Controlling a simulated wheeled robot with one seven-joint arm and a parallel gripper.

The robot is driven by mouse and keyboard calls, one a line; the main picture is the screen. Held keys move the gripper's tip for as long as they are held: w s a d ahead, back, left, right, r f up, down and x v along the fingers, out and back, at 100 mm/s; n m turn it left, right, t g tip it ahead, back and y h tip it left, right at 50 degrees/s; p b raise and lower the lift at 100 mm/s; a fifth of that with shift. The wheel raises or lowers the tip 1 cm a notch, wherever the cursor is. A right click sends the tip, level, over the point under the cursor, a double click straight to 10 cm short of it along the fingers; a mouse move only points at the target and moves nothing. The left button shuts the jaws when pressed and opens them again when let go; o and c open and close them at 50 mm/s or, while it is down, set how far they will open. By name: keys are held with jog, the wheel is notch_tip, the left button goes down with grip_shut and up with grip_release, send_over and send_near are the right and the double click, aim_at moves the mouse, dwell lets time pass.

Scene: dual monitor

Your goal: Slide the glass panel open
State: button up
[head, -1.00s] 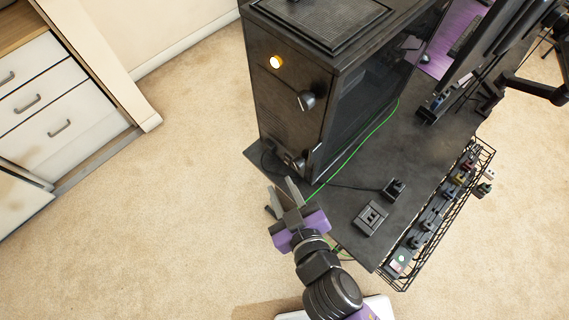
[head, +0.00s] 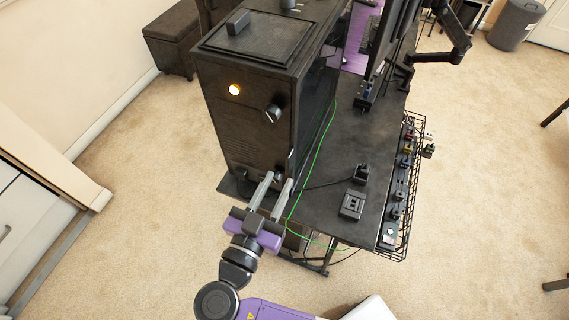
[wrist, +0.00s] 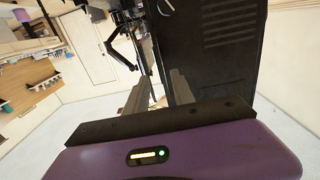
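A tall black case (head: 235,125) stands on the dark desk (head: 335,205). Its dark glass panel (head: 318,95) is on the side facing right and is seen at a steep slant, so I cannot tell whether it is fully shut. A small pale strip (head: 291,160) shows near the panel's front lower edge. My gripper (head: 279,181) is open, its two fingers apart and pointing at the case's lower front right corner. In the wrist view the open fingers (wrist: 161,76) are beside the case's vented front (wrist: 215,45).
A green cable (head: 318,150) runs along the desk beside the case. A small black box (head: 351,204) and a wire rack (head: 398,215) are to the right. Monitors (head: 385,45) stand behind. Carpet (head: 140,255) is open at lower left.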

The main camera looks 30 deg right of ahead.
aim_at(287, 165)
jog(key=p+x, duration=0.1)
jog(key=x, duration=0.4)
jog(key=shift+w+d, duration=0.2)
jog(key=shift+d, duration=0.1)
jog(key=shift+c, duration=0.4)
grip_shut()
dwell(0.8)
